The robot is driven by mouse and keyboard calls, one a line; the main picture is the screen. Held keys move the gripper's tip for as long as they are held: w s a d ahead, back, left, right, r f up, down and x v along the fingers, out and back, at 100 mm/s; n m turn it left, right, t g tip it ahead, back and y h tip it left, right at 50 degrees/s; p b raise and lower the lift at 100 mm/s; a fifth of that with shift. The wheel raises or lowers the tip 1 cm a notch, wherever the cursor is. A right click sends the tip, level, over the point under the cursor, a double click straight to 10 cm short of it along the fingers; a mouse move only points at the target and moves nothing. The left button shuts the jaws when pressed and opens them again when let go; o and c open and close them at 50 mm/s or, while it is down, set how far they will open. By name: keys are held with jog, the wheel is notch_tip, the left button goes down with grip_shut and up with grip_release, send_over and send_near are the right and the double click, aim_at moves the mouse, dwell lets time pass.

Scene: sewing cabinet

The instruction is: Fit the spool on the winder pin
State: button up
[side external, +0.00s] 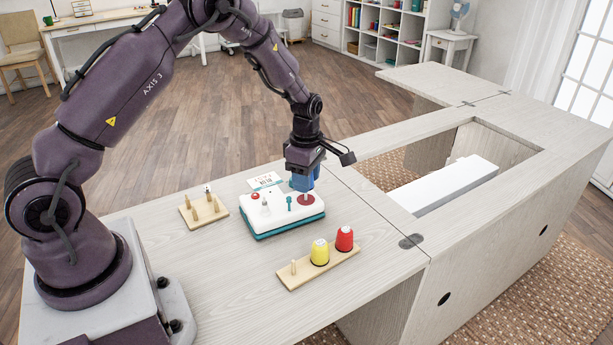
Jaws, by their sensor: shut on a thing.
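The winder (265,217) is a white box with a teal base on the cabinet top. It bears a red knob, a small pale post, a teal lever (290,203) and a dark red disc (314,201) at its right end. My gripper (303,183) points down over that disc, shut on the blue spool (302,181). The spool looks about upright. A short pale piece shows below it at the disc, likely the winder pin (305,197). I cannot tell whether the spool is around the pin or just above it.
A wooden rack (318,269) in front holds a yellow spool (320,252), a red spool (344,238) and a bare peg (293,267). A small wooden stand (204,212) with pegs is left of the winder. A printed card (264,180) lies behind. The cabinet opening with a white block (445,187) is right.

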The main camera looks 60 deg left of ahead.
jog(key=shift+f, duration=1.8)
dwell(2.8)
jog(key=o, duration=1)
notch_tip(320, 180, up, 13)
